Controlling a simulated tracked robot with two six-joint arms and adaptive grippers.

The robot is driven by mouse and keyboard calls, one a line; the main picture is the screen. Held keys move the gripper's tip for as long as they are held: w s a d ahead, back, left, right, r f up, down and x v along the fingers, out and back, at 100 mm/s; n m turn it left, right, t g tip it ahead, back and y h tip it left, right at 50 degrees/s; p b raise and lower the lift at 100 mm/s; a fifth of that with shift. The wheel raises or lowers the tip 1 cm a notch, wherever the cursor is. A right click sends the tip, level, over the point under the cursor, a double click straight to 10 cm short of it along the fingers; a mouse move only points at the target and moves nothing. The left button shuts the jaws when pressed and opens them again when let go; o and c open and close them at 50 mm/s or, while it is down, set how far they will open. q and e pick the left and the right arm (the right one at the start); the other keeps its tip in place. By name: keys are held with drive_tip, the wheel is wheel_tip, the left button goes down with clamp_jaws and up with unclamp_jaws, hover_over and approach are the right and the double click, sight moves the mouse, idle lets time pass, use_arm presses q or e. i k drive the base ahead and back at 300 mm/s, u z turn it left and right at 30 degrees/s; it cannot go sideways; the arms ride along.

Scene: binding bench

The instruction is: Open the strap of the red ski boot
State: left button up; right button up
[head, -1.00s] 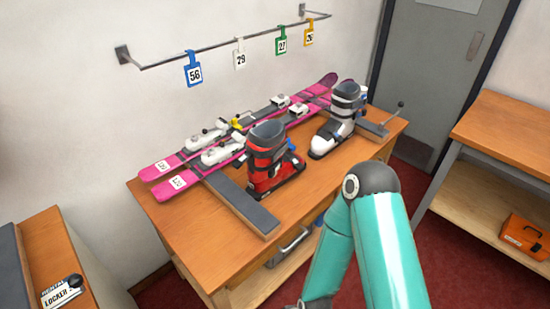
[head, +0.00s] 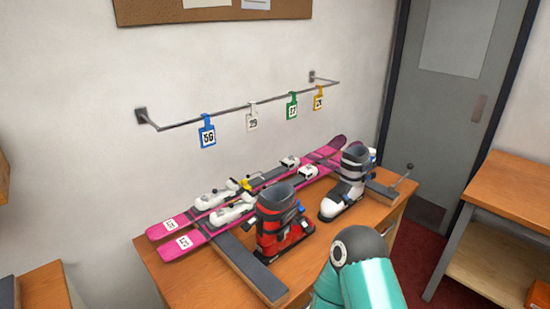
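The red ski boot (head: 277,226) stands upright on the wooden bench (head: 190,284), in front of the pink skis. It is red with a dark grey cuff, and a small blue part shows at its right side. The boot is too small in view to tell how its strap sits. One of my arms, teal with a dark joint, rises at the bottom right of the boot, apart from it. Neither gripper shows in the head view.
A white boot (head: 341,186) stands right of the red one. Pink skis (head: 185,242) with white bindings lie behind on grey rests (head: 251,268). Numbered tags (head: 208,132) hang from a wall rail (head: 230,107). Another wooden table (head: 507,190) stands at the right.

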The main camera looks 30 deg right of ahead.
sight(283, 221)
drive_tip(key=u, duration=0.95)
drive_tip(key=k, duration=1.15)
drive_tip(key=u, duration=1.15)
drive_tip(key=i, duration=0.1)
drive_tip(key=z, duration=2.8)
drive_tip(key=i, duration=1.15)
